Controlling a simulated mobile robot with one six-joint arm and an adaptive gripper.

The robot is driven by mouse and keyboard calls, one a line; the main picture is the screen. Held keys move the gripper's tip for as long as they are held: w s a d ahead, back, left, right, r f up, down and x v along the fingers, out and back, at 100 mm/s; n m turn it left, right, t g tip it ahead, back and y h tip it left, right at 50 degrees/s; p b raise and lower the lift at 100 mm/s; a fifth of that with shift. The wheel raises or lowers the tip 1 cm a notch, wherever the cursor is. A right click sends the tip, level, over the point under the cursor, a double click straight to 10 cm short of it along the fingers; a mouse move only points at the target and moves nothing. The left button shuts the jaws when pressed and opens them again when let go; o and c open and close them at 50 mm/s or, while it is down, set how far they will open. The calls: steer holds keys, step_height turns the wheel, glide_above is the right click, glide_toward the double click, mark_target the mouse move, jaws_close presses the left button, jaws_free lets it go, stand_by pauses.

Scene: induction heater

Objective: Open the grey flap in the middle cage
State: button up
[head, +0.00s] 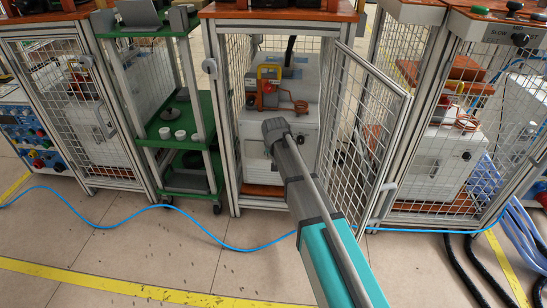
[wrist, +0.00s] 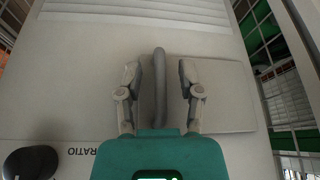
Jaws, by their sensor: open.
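The grey flap (wrist: 222,95) is a flat rectangular panel on the front of a pale machine, seen in the wrist view. A grey bar handle (wrist: 160,65) stands out from it. My gripper (wrist: 160,75) is open, with one finger on each side of the handle. I see gaps between the fingers and the handle. The flap looks flush with the machine front. In the head view the white machine (head: 312,104) stands inside the middle cage (head: 228,125). My arm reaches into the cage and hides part of the machine front; my gripper is not clearly visible there.
The middle cage's mesh door (head: 365,120) stands swung open to the right of my arm. A green shelf trolley (head: 155,150) stands left of the cage. A blue hose (head: 215,238) crosses the floor. In the wrist view a black knob (wrist: 32,162) sits at lower left.

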steer(key=shift+c, duration=0.2)
jaws_close()
steer(key=shift+d, duration=0.3)
